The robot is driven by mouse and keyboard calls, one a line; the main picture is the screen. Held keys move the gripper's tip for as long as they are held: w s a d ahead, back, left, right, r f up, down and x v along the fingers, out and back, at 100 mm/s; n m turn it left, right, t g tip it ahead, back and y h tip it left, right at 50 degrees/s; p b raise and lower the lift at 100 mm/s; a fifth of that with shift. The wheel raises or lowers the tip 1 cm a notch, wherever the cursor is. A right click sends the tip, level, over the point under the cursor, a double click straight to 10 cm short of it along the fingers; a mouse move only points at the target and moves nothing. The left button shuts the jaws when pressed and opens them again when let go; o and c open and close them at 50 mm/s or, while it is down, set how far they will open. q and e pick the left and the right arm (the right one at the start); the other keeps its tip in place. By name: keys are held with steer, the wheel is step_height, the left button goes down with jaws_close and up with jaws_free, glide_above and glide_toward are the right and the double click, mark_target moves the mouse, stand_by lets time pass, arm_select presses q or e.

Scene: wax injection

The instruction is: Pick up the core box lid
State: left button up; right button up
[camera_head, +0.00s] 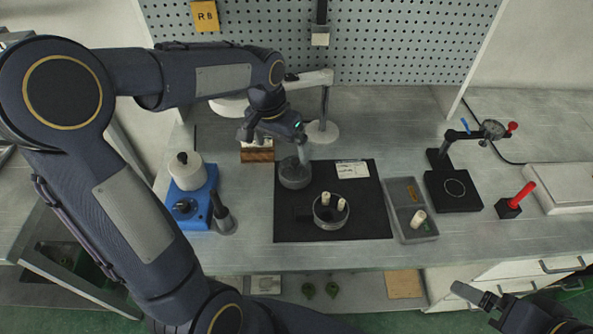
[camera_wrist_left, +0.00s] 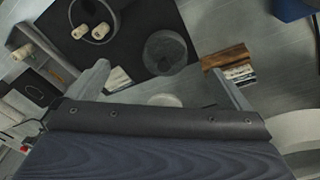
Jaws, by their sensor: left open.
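What looks like the core box lid is a round, dark grey piece (camera_head: 294,175) on the black mat (camera_head: 290,226); it also shows in the left wrist view (camera_wrist_left: 165,52). The round core box (camera_head: 330,223) stands apart from it, nearer the mat's front, with pale cylinders in it. My left gripper (camera_head: 276,146) is open and empty above the back left of the mat, with one finger overlapping the lid's upper edge in the head view. In the left wrist view the lid lies beyond and between the two fingertips (camera_wrist_left: 163,72). My right gripper (camera_head: 472,294) is at the lower right, its jaws unclear.
A blue device with a white pot (camera_head: 186,172) stands left of the mat. A grey tray (camera_head: 416,231) adjoins its right edge. A brown block (camera_head: 257,154) is behind the left gripper. A white label (camera_head: 352,170) lies on the mat. A black gauge stand (camera_head: 453,203) is farther right.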

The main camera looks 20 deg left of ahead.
arm_select(q)
steer(key=m+g+y, duration=0.1)
glide_above(295, 160)
step_height(295, 160, down, 7)
steer(key=shift+d+r, duration=0.1)
steer(key=shift+d, duration=0.05)
steer(key=shift+w+f, duration=0.15)
steer(key=shift+f, duration=0.2)
step_height(295, 160, down, 7)
steer(key=shift+f+p, duration=0.2)
steer(key=shift+p, duration=0.2)
steer(key=c, duration=0.9)
steer(key=shift+o, duration=0.2)
steer(key=shift+r, duration=0.1)
